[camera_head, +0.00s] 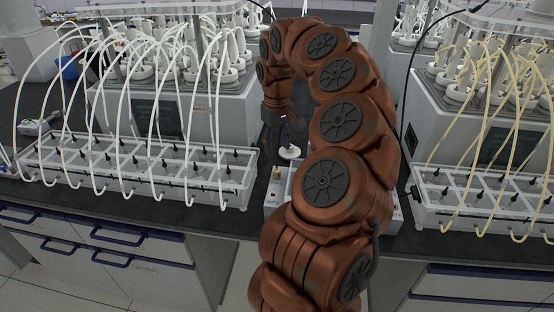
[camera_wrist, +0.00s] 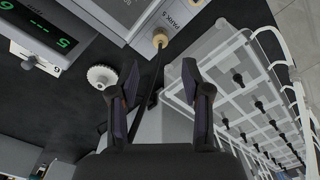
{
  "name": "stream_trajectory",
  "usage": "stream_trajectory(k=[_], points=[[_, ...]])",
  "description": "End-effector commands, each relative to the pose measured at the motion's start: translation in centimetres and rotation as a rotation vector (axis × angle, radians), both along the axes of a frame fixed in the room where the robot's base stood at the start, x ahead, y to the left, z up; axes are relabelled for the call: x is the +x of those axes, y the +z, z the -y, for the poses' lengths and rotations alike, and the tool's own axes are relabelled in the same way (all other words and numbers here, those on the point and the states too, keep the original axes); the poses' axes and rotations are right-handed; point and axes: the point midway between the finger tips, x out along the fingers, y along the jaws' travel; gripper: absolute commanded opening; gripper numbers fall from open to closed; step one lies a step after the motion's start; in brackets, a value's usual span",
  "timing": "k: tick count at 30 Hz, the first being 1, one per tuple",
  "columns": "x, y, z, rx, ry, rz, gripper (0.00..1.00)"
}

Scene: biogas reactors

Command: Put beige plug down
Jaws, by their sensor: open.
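The beige plug (camera_wrist: 160,40) sits at the edge of a grey-white block marked "PARK 5" (camera_wrist: 128,14). A thin dark rod (camera_wrist: 151,75) runs from the plug to between my fingers. In the head view the plug (camera_head: 277,173) is small, on the light block (camera_head: 284,205) at the bench front, below my gripper (camera_head: 284,128). In the wrist view my gripper (camera_wrist: 160,80) is open, its two fingers apart on either side of the rod. I cannot tell whether a finger touches the rod. How deep the plug sits is hidden.
A white ridged cap (camera_wrist: 102,76) lies beside the block; it also shows in the head view (camera_head: 290,152). Clear compartment trays with tubes stand left (camera_head: 135,170) and right (camera_head: 485,205), close on both sides. A green-digit display (camera_wrist: 45,30) is nearby.

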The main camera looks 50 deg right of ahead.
Motion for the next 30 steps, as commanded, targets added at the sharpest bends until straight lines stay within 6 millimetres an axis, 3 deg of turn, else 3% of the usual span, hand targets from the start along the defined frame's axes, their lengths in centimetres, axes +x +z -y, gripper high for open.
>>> stream_trajectory(k=[9, 20, 25, 30], points=[[0.1, 3.4, 0.0, 0.000, 0.000, 0.001, 0.48], [0.2, 4.3, -0.4, -0.001, 0.009, 0.004, 0.48], [0.9, 5.5, -4.0, -0.002, 0.085, 0.025, 0.48], [1.0, 7.1, -11.3, -0.007, 0.215, 0.053, 0.48]])
